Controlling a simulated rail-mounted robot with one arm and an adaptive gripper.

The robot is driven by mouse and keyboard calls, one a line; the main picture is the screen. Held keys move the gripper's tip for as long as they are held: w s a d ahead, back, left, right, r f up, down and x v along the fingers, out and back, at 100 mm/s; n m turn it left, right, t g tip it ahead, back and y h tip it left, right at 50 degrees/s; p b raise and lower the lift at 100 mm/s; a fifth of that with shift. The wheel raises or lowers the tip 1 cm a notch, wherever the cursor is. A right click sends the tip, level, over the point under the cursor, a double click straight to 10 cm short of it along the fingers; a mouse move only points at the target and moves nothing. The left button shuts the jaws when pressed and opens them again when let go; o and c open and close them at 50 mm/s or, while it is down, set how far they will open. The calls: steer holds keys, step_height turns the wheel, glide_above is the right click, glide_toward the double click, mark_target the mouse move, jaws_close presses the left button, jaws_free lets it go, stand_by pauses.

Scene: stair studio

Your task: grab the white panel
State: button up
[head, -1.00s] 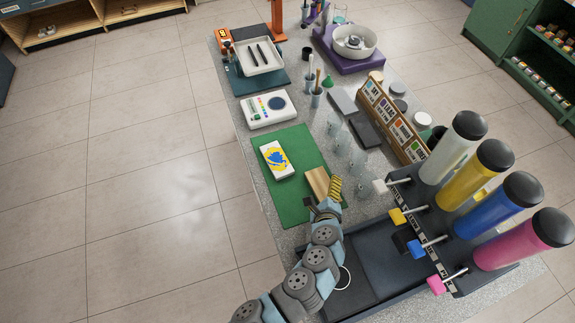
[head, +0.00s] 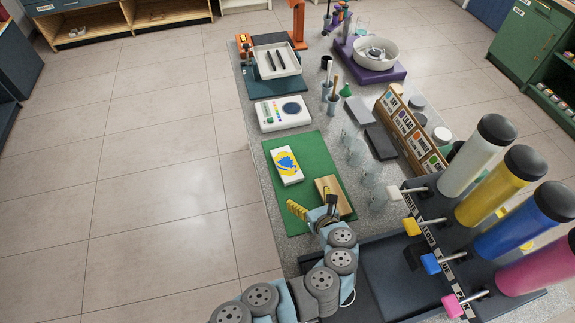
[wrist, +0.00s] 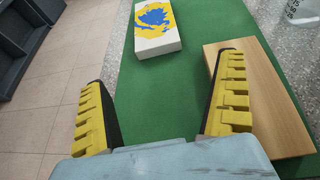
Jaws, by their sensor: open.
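The white panel (head: 290,177) lies flat on the green mat (head: 307,150), with a yellow and blue paint patch on its top. In the wrist view the panel (wrist: 158,43) lies beyond my fingertips, near the top centre. My gripper (head: 312,202) is open and empty, with yellow ridged fingers. It is above the near part of the mat, short of the panel and not touching it. In the wrist view my gripper (wrist: 157,70) has its right finger overlapping a wooden block.
The wooden block (head: 341,203) lies on the mat, right of the panel; it also fills the right of the wrist view (wrist: 270,105). Clear glasses (head: 372,187) stand right of the mat. A white device (head: 282,120) sits beyond the panel. Paint dispensers (head: 500,200) stand at right.

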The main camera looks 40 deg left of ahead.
glide_toward(292, 174)
steer(key=shift+d+f+x, duration=0.1)
steer(key=shift+f+x, duration=0.1)
steer(key=shift+x, duration=1.15)
steer(key=shift+d+f+x, duration=0.1)
steer(key=shift+f+x, duration=0.1)
steer(key=shift+x, duration=1.15)
steer(key=shift+s+x, duration=0.2)
steer(key=shift+x, duration=1.5)
steer(key=shift+w+a, duration=0.2)
steer(key=shift+a, duration=0.3)
steer(key=shift+w+a, duration=0.2)
steer(key=shift+a, duration=0.25)
steer(key=shift+r, duration=0.1)
steer(key=c, duration=1.2)
